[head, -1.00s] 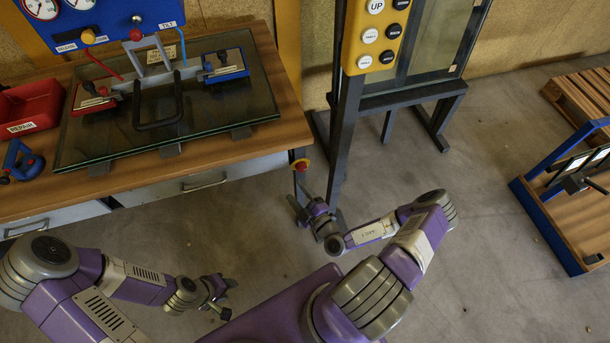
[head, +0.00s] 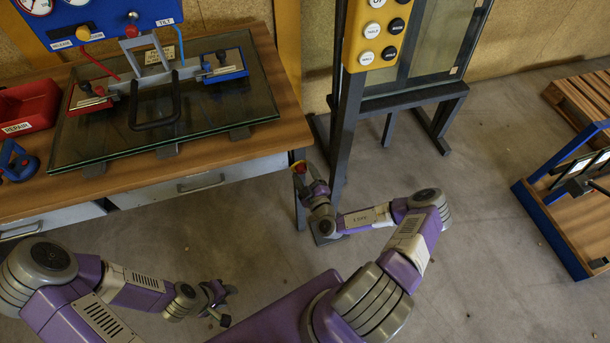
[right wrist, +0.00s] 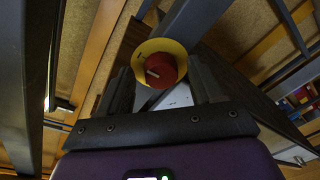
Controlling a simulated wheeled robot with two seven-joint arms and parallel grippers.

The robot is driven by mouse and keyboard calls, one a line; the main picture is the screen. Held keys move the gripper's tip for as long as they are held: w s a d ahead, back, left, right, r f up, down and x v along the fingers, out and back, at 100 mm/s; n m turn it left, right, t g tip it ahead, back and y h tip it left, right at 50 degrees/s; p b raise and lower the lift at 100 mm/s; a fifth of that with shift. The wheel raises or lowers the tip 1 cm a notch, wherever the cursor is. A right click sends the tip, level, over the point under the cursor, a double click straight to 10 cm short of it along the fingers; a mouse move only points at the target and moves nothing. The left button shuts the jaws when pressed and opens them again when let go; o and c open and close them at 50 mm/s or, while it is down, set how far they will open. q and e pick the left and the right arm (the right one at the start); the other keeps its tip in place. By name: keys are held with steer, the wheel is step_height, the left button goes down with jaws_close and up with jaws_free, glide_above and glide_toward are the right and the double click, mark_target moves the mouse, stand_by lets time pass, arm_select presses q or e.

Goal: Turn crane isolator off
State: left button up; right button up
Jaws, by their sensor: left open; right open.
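The crane isolator is a red rotary knob (right wrist: 161,69) on a round yellow plate (right wrist: 150,50), fixed at the table's front right corner. A pale mark on the knob sits at a slant in the right wrist view. In the head view the isolator (head: 299,167) shows just beyond my right gripper (head: 312,180). In the right wrist view my right gripper (right wrist: 164,95) is open, with one finger on either side of the knob's lower part. Contact cannot be told. My left gripper (head: 228,303) is open and empty over the floor, far from the isolator.
A dark upright post (head: 345,130) with a yellow button panel (head: 378,35) stands right of the isolator. The wooden table (head: 230,150) carries a glass pane (head: 225,105) with a lifting frame. A blue-edged pallet stand (head: 550,225) is at right. The floor between is clear.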

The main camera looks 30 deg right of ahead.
steer(key=shift+c, duration=0.5)
steer(key=c, duration=1)
steer(key=shift+o, duration=0.2)
steer(key=shift+r+n+p, duration=0.2)
steer(key=shift+n+p, duration=0.3)
steer(key=shift+p, duration=0.4)
steer(key=n+p, duration=0.6)
steer(key=p, duration=0.2)
steer(key=shift+r+g, duration=0.2)
steer(key=shift+g, duration=0.2)
steer(key=n+p, duration=0.4)
steer(key=n, duration=0.1)
steer(key=shift+n+h, duration=0.3)
steer(key=shift+a+n+g+h+p, duration=0.1)
steer(key=shift+n+g+h+p, duration=0.3)
steer(key=shift+n+p, duration=1.35)
steer(key=shift+n, duration=0.45)
